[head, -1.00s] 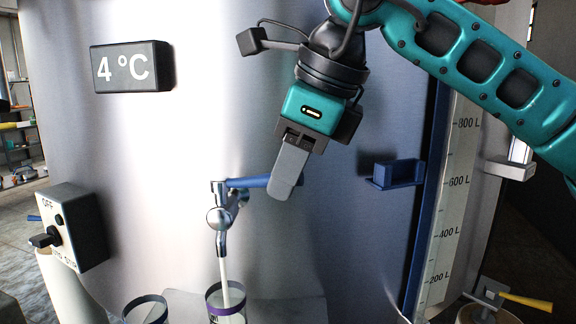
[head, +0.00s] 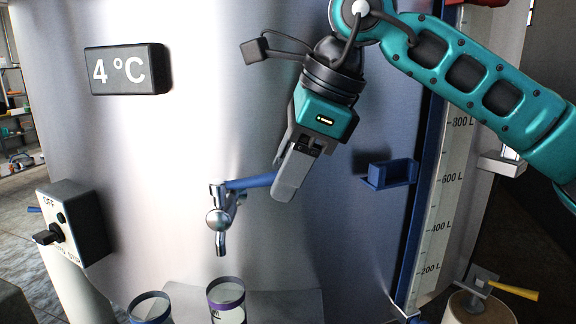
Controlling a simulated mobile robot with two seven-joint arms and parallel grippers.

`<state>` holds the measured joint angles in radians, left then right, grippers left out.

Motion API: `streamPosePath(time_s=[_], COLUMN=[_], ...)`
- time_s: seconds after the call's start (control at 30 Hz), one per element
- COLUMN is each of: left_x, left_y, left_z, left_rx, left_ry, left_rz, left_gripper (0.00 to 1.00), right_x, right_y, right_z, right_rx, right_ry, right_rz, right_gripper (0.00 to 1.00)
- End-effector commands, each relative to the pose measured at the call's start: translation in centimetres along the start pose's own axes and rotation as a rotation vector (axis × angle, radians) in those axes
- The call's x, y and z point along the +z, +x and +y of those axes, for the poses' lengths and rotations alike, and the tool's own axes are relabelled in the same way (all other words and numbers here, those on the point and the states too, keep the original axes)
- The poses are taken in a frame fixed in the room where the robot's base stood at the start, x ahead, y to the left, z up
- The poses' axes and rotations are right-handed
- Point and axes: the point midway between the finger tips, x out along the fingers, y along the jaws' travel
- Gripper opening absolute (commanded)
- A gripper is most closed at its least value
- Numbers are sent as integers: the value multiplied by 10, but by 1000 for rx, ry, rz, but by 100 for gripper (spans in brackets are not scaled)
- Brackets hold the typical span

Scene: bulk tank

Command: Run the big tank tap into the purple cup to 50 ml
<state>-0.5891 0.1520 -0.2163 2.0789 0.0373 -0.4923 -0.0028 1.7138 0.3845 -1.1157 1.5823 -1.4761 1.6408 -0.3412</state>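The big tank's tap (head: 220,218) is a silver spout with a blue lever (head: 250,183) that points right. No stream shows below the spout. The purple cup (head: 228,305), clear with a purple rim, stands below the spout at the bottom edge of the view; its base is cut off and its liquid level cannot be read. My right gripper (head: 286,190) points down with its fingers at the free end of the lever and hides that end. The fingers show side-on, so their opening is hidden. My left gripper is not in view.
A second clear cup with a blue rim (head: 150,308) stands left of the purple cup. A switch box (head: 75,225) is at the left, and a blue bracket (head: 390,173) juts from the tank at the right. A 4 °C display (head: 127,69) is above.

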Motion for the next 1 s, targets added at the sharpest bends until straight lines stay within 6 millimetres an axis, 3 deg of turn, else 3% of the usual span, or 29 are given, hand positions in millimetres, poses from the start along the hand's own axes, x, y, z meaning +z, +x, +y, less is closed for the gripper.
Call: streamPosePath(time_s=[0.2, 0.33, 0.7, 1.0], left_x=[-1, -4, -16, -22], left_y=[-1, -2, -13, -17], left_z=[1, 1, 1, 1], left_rx=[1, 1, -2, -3], left_ry=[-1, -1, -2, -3], left_rz=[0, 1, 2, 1], left_gripper=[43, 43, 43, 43], right_x=[0, 1, 2, 0], right_y=[-1, -13, -92, -127], right_z=[0, 0, -1, 0], right_rx=[1, -1, -3, 0], right_ry=[-1, -1, 0, 0], right_rz=[1, -1, -1, -1], right_gripper=[48, 48, 48, 48])
